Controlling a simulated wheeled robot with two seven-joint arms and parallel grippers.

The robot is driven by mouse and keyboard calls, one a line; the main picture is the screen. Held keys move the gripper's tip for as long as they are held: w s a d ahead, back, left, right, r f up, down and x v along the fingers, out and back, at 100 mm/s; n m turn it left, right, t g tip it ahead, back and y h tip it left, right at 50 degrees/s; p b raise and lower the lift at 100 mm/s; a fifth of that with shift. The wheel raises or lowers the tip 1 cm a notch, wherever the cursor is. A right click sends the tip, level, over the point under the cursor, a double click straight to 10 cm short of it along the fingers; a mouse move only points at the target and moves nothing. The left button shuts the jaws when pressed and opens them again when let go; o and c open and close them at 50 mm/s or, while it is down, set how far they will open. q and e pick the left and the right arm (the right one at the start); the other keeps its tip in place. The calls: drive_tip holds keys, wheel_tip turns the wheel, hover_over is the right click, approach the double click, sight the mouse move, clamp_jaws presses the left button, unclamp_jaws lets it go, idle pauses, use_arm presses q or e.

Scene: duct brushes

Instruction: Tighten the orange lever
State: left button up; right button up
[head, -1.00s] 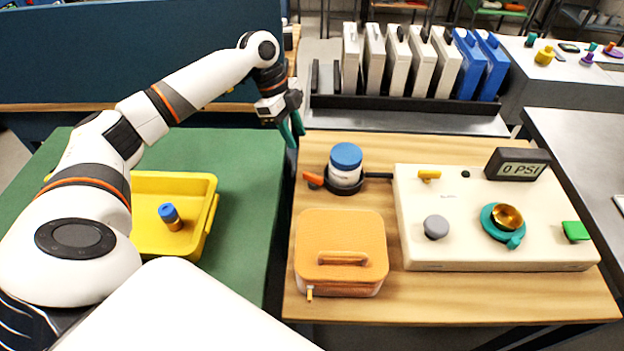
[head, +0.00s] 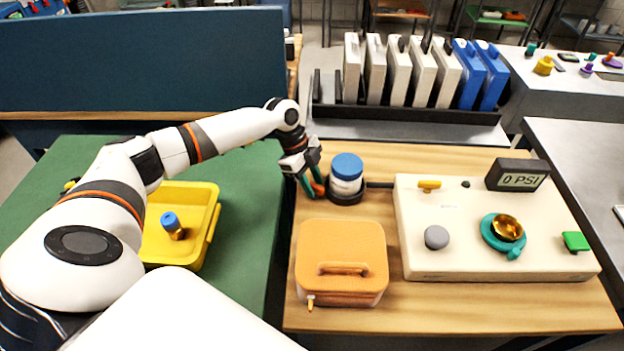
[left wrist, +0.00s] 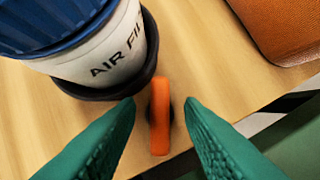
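The orange lever (head: 319,189) sticks out on the left side of the dark clamp ring (head: 347,197) around a white, blue-lidded canister (head: 347,168). In the left wrist view the lever (left wrist: 160,117) stands between the two green fingertips, with a gap on each side. My left gripper (head: 313,192) is open at the lever; its fingers (left wrist: 160,104) also show in the left wrist view. The canister there (left wrist: 105,50) reads "AIR FI", the rest turned away. My right gripper is not in view.
An orange case (head: 341,250) sits just in front of the canister. A cream panel (head: 460,255) with a 0 PSI display (head: 522,177) stands to the right. A yellow tray (head: 210,190) lies on the green table at left.

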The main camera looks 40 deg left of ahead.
use_arm(q)
drive_tip(key=shift+c, duration=0.5)
clamp_jaws()
drive_tip(key=shift+r+p, duration=0.15)
drive_tip(key=shift+p, duration=0.3)
drive_tip(key=n+t+p, duration=0.1)
drive_tip(key=n+p, duration=0.2)
drive_tip(key=shift+s+r+p, duration=0.1)
drive_tip(key=shift+s+p, duration=0.05)
drive_tip(key=shift+p, duration=0.2)
drive_tip(key=shift+n+y+p, duration=0.3)
drive_tip(key=shift+n+p, duration=0.05)
drive_tip(key=shift+n, duration=0.05)
drive_tip(key=shift+f+n+t, duration=0.25)
drive_tip(key=shift+n+t, duration=0.05)
drive_tip(key=shift+o, duration=0.5)
unclamp_jaws()
